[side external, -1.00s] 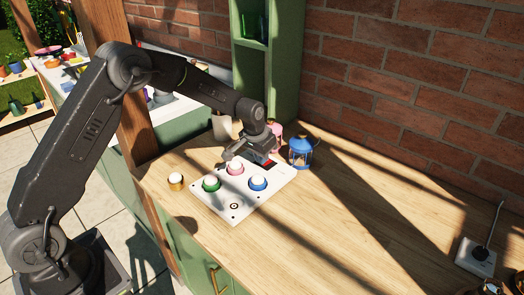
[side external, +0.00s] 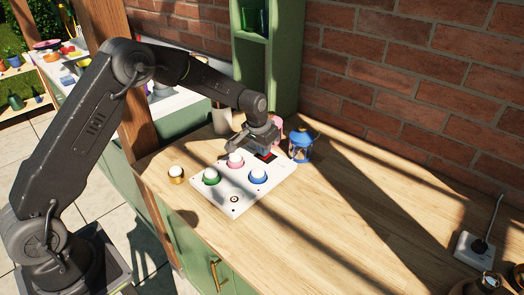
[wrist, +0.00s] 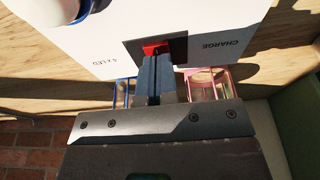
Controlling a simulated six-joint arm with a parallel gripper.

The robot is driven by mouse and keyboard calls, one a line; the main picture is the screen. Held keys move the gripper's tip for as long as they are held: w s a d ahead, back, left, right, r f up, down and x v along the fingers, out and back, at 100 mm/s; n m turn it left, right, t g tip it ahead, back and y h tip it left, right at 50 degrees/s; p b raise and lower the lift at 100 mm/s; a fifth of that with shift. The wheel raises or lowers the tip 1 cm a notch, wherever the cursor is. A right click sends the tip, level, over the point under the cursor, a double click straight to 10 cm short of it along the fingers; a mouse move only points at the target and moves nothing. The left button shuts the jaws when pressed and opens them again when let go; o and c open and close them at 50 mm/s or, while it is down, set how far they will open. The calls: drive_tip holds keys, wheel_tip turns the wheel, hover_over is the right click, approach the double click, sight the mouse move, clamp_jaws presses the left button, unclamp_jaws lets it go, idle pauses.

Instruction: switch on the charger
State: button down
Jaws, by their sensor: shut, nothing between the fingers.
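The charger is a white panel (side external: 233,207) lying on the wooden counter. In the wrist view, the charger (wrist: 235,22) bears the words "CHARGE" and "4 x LED". Its red switch (wrist: 154,48) sits in a black frame between those words; the switch also shows in the side view (side external: 267,156). My gripper (wrist: 156,58) is shut and empty, its fingertips over the black frame beside the red part. I cannot tell whether they touch it. White-domed lights with green (side external: 211,177), pink (side external: 235,160) and blue (side external: 258,177) rings sit on the panel; its front socket is empty.
A yellow-ringed light (side external: 176,174) stands left of the panel. A blue lantern (side external: 301,146) and a pink lantern (side external: 278,122) stand close behind my gripper. A white power socket (side external: 475,247) with a black plug is far right. The counter between is clear.

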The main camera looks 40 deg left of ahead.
idle(0.3)
drive_tip(key=v, duration=0.4)
drive_tip(key=shift+w+r, duration=0.1)
drive_tip(key=shift+w, duration=0.25)
drive_tip(key=s+v, duration=0.2)
drive_tip(key=v, duration=0.7)
drive_tip(key=shift+s, duration=0.3)
drive_tip(key=shift+r, duration=0.15)
drive_tip(key=s+d+r+t, duration=0.1)
drive_tip(key=s+r, duration=0.4)
drive_tip(key=s, duration=0.2)
drive_tip(key=s+d+r, duration=0.1)
drive_tip(key=s+r, duration=0.3)
drive_tip(key=s, duration=0.3)
drive_tip(key=s+d+f+t, duration=0.1)
drive_tip(key=s, duration=1.5)
drive_tip(key=shift+s+d+t, duration=0.25)
drive_tip(key=shift+s+t, duration=0.05)
drive_tip(key=shift+t, duration=0.1)
